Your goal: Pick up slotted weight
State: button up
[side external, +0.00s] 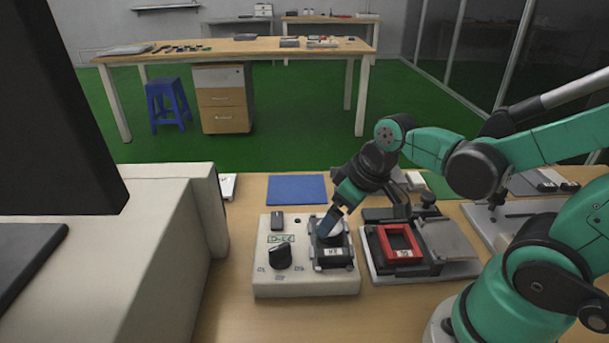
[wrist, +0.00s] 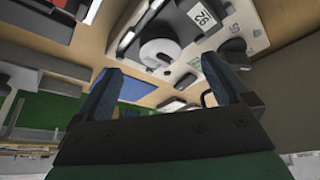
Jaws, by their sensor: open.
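The slotted weight (side external: 336,231) is a small white disc on a dark block at the right side of a light grey control box (side external: 305,288). In the wrist view the weight (wrist: 160,53) shows as a round disc with a central hole or slot, ahead of my fingers. My gripper (side external: 327,222) points down at the weight, and its blue finger hides part of the disc. In the wrist view my gripper (wrist: 162,85) has its two fingers wide apart with nothing between them. I cannot tell whether a finger touches the disc.
The box also carries a black knob (side external: 280,256) and a small dark switch (side external: 277,221). A red frame (side external: 380,237) in a metal fixture stands close on the right. A blue mat (side external: 297,190) lies flat behind. A large beige machine (side external: 140,260) stands at the left.

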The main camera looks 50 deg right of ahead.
aim_at(336, 234)
jog(key=shift+x, duration=1.6)
grip_shut()
jog(key=shift+r, duration=0.1)
